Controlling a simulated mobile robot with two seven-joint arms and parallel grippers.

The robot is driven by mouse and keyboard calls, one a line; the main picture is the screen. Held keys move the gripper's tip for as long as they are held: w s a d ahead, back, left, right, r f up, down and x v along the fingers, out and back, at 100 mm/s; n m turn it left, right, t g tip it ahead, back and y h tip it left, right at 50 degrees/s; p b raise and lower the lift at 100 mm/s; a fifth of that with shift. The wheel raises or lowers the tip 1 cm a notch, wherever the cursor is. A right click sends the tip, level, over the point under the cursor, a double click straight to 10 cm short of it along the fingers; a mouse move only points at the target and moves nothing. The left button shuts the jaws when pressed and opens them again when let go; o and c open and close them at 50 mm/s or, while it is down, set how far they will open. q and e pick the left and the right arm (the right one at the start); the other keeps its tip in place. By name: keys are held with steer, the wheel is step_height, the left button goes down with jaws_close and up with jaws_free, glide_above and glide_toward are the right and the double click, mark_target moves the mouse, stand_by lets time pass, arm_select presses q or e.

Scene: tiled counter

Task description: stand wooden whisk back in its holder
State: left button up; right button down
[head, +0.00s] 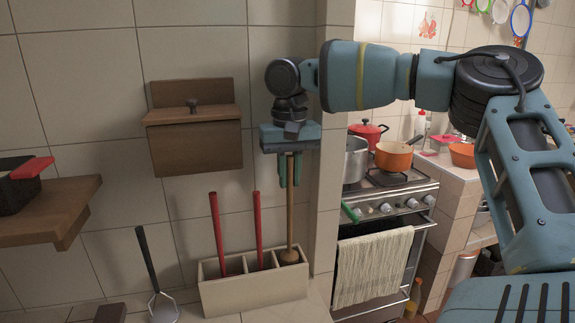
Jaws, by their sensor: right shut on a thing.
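The wooden whisk (290,222) is upright, with a long thin handle and a wider brown lower end. My right gripper (290,184) points down and is shut on the upper part of the handle. The holder (255,296) is a pale box with several compartments on the counter. The whisk's lower end is at the mouth of the right-hand compartment. I cannot tell how deep it is, as the front wall may hide part of it. My left gripper is not in view.
Two red-handled utensils (217,232) stand in the holder's other compartments. A masher (158,285) with a black handle is left of the holder. A wooden wall box (195,135) is above, and a wooden shelf (75,200) is at left. A stove (385,205) with pots is at right.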

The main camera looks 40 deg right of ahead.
mark_target(289, 156)
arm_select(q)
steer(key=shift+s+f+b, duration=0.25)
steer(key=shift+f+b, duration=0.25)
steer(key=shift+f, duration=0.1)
arm_select(e)
steer(key=shift+f, duration=2)
steer(key=c, duration=1.3)
jaws_free()
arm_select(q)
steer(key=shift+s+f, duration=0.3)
arm_select(e)
steer(key=shift+r, duration=3.9)
